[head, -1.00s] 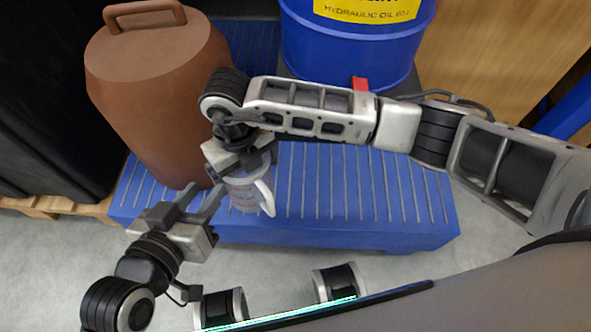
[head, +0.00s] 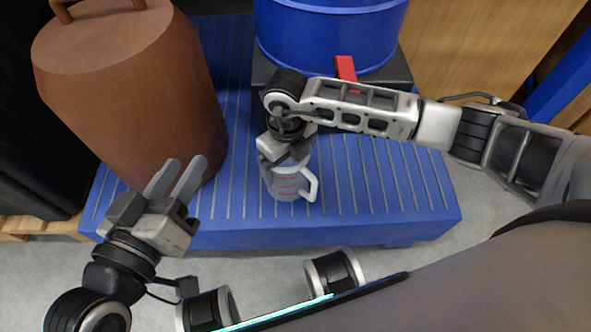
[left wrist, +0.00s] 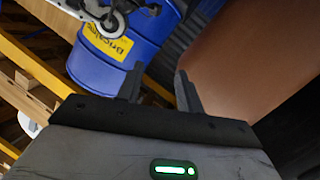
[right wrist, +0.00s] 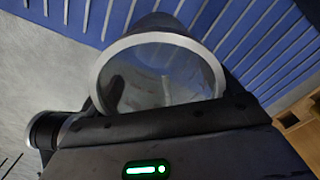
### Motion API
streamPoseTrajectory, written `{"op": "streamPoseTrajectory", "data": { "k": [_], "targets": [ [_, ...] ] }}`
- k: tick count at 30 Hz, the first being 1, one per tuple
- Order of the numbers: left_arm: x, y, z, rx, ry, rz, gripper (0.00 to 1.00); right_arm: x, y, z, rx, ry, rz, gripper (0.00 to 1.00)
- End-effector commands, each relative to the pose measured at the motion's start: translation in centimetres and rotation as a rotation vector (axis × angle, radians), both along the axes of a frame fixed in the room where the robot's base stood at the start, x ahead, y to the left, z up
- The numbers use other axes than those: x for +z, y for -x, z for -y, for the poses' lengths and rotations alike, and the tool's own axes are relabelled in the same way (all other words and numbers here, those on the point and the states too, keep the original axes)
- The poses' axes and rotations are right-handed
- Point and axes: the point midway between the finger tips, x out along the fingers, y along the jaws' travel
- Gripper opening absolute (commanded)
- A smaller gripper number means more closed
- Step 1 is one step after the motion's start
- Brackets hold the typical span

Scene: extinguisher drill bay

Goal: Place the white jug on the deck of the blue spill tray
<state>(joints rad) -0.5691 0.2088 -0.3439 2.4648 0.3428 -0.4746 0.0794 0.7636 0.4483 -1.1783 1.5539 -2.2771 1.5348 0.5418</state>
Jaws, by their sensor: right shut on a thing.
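The white jug (head: 287,187), with red markings and a handle on its right, is upright over the blue spill tray (head: 395,190). My right gripper (head: 285,160) is shut on the jug near its rim. In the right wrist view the jug's round mouth (right wrist: 160,85) fills the middle, with the tray's ribbed deck (right wrist: 265,30) behind it. I cannot tell whether the jug's base touches the deck. My left gripper (head: 176,175) is open and empty, left of the jug and in front of the brown container; its spread fingers also show in the left wrist view (left wrist: 160,88).
A large brown container (head: 140,100) stands on the tray's left part. A blue drum (head: 330,35) stands at the back on a dark block, with a red piece (head: 345,68) before it. The deck's right part is clear. A wooden pallet (head: 40,225) lies at the left.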

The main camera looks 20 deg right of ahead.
Motion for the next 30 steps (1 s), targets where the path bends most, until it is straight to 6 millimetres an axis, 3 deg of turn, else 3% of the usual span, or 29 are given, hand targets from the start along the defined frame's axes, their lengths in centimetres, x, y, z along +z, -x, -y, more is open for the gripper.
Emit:
{"op": "streamPoseTrajectory", "data": {
  "k": [8,11,24,25,26,30],
  "targets": [
    [-0.4,0.1,0.3,-0.009,0.063,0.007,0.36,-3.4,-0.3,1.7,-0.001,0.0,-0.002,0.47],
    [1.0,-0.2,0.4,-0.011,0.117,0.054,0.36,-4.9,-0.3,1.7,-0.001,0.0,-0.001,0.47],
    [1.4,-0.5,0.3,-0.006,0.113,0.082,0.36,-5.3,-0.4,1.6,-0.001,0.0,0.0,0.47],
    [1.6,-0.5,0.3,-0.006,0.112,0.089,0.36,-5.3,-0.3,1.6,-0.001,0.001,0.0,0.96],
    [1.7,-0.6,0.2,-0.005,0.113,0.093,0.36,-5.3,-0.3,1.6,-0.001,0.001,0.0,1.0],
    [1.8,-0.6,0.2,-0.005,0.113,0.098,0.36,-5.3,-0.3,1.6,-0.001,0.001,0.0,1.0]
  ]
}}
